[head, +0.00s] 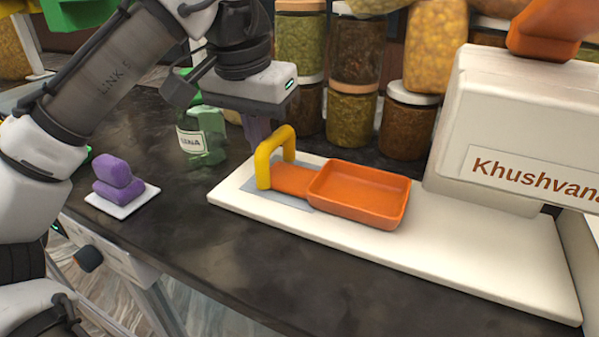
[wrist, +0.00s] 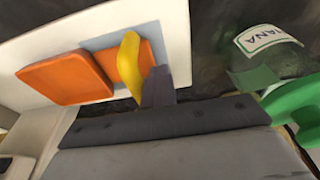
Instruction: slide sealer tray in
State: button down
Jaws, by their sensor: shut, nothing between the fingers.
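The orange sealer tray (head: 358,194) lies on the left part of the white sealer base (head: 480,262). A yellow upright loop handle (head: 264,165) stands at the tray's left end. The white sealer head marked "Khushvana" (head: 520,135) is to the right, with a gap between it and the tray. My gripper (head: 257,135) is shut and empty, just behind and left of the handle. In the wrist view the purple-grey fingers (wrist: 158,88) are beside the yellow handle (wrist: 130,66); whether they touch it I cannot tell. The tray also shows there (wrist: 66,78).
A green bottle (head: 202,135) stands left of my gripper. Purple blocks (head: 118,180) sit on a small white plate at the left. Several filled jars (head: 352,115) line the back. The dark counter in front of the base is clear.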

jog(key=shift+s+d+p, duration=0.1)
jog(key=shift+s+d, duration=0.8)
jog(key=shift+d, duration=1.35)
jog(key=shift+s+d+p, duration=0.1)
jog(key=shift+s+d, duration=0.8)
jog(key=shift+d, duration=1.3)
jog(key=shift+s+d+p, duration=0.1)
jog(key=shift+s+d, duration=0.8)
jog(key=shift+d, duration=1.35)
jog(key=shift+w+a+p, duration=0.15)
jog(key=shift+w+a, duration=0.15)
jog(key=shift+a, duration=0.45)
jog(key=shift+w+a+p, duration=0.15)
jog(key=shift+w+a, duration=0.1)
jog(key=shift+a, duration=0.45)
notch_tip(320, 180, up, 2)
jog(key=shift+r+p, duration=0.25)
jog(key=shift+p, duration=0.95)
notch_tip(320, 180, up, 6)
jog(key=shift+r, duration=0.25)
